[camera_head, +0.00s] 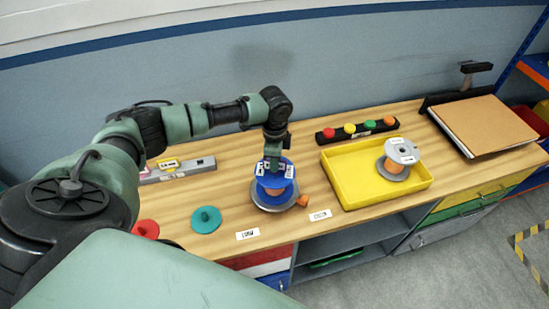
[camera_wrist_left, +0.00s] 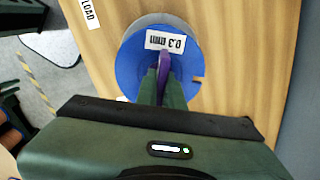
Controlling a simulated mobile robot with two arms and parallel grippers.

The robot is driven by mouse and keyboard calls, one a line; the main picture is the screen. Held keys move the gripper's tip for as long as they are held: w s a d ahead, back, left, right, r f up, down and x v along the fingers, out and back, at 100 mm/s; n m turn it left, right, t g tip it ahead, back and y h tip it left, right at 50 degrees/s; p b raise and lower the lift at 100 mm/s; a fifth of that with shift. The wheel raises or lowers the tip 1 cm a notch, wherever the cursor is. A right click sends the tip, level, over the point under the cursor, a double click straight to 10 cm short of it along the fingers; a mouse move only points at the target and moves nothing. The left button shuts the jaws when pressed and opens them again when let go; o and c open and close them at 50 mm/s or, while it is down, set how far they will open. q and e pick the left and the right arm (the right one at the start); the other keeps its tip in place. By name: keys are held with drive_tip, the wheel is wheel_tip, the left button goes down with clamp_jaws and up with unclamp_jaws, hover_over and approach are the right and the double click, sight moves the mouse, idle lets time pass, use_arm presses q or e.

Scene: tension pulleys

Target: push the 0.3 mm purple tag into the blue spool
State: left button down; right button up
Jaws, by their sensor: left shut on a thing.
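The blue spool (camera_head: 284,186) stands on the wooden bench on a grey disc, with orange material between its flanges. It fills the upper middle of the left wrist view (camera_wrist_left: 128,70), where a white "0.3 mm" label (camera_wrist_left: 166,41) shows at its top. The purple tag (camera_wrist_left: 163,68) is a thin upright piece between my left fingertips, over the middle of the spool. My left gripper (camera_head: 273,163) points down at the spool's top and is shut on the tag. I cannot tell how deep the tag sits; the fingers hide its lower part. My right gripper is not in view.
A yellow tray (camera_head: 345,182) with a grey spool (camera_head: 401,151) stands to the right. A black strip with coloured knobs (camera_head: 350,128) lies behind it. A teal knob disc (camera_head: 206,219) and a red one (camera_head: 146,229) lie at the front left. A grey bar (camera_head: 185,170) lies behind them.

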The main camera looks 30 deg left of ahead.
use_arm(q)
drive_tip(key=c, duration=1.5)
unclamp_jaws()
drive_tip(key=shift+f, duration=0.1)
drive_tip(key=shift+o, duration=0.2)
wheel_tip(320, 180, up, 7)
drive_tip(key=shift+f+b, duration=0.15)
drive_tip(key=shift+b, duration=0.9)
drive_tip(key=shift+r, duration=0.55)
drive_tip(key=shift+f, duration=0.1)
